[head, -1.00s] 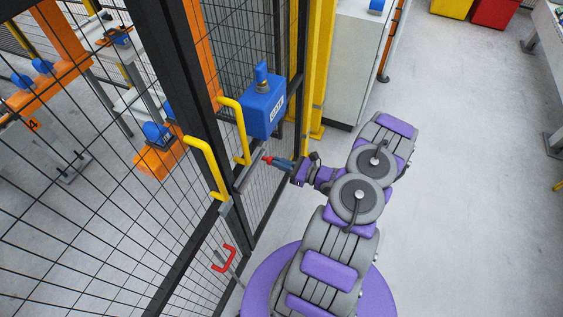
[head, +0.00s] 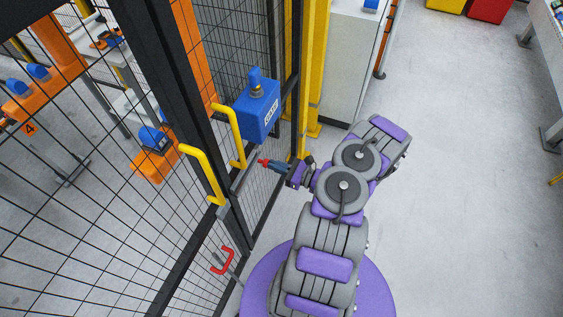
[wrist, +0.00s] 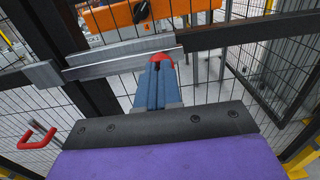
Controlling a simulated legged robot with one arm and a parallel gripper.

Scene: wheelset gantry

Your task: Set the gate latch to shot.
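The gate latch appears as a flat grey metal bar (head: 243,178) across the mesh gate's dark frame, below the yellow handles. In the wrist view, its silver face (wrist: 115,62) runs from a bracket at left towards a dark crossbar at right. My gripper (head: 264,162) points left at the bar's right end. In the wrist view, its blue fingers (wrist: 160,70) lie together with no clear gap. A red end covers their tips and overlaps the bar's right end. I cannot tell whether it touches the bar.
Yellow handles (head: 204,175) stick out above the bar. A blue box (head: 257,110) is mounted on the fence above my gripper. A red U-shaped handle (head: 223,261) sits low on the gate.

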